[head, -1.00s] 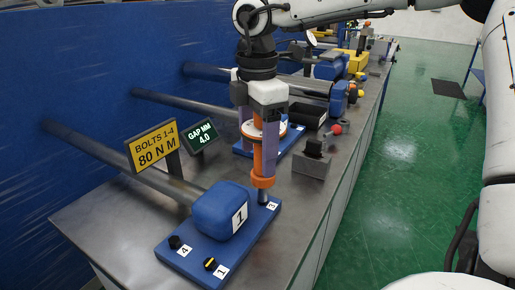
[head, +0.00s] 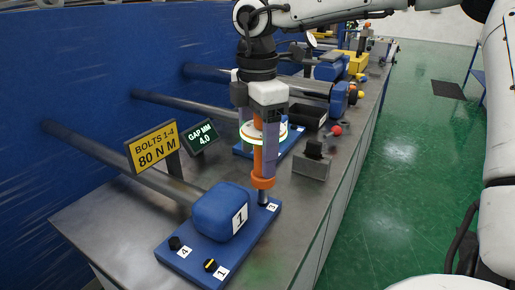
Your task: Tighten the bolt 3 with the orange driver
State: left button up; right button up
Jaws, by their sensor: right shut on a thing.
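My right gripper (head: 259,141) points down and is shut on the orange driver (head: 263,168), which stands upright between its fingers. The driver's metal tip goes down to the label 3 corner (head: 272,207) of the blue base plate (head: 194,262). Bolt 3 itself is hidden under the tip. A blue block (head: 219,210) labelled 1 sits on the plate. Bolt 4 (head: 174,243) is black, and bolt 1 (head: 210,264) has a yellow mark. My left gripper is out of view.
A yellow sign (head: 154,146) reads "BOLTS 1-4 80 N M", and a display (head: 200,136) reads "GAP MM 4.0". A grey block (head: 312,163) with a black top stands right of the driver. More blue units and pipes line the bench behind. The bench's right edge is close.

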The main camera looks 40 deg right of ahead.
jog(key=shift+r+p, duration=0.35)
jog(key=shift+r, duration=0.15)
jog(key=shift+r+p, duration=1.85)
jog(key=shift+r, duration=1.4)
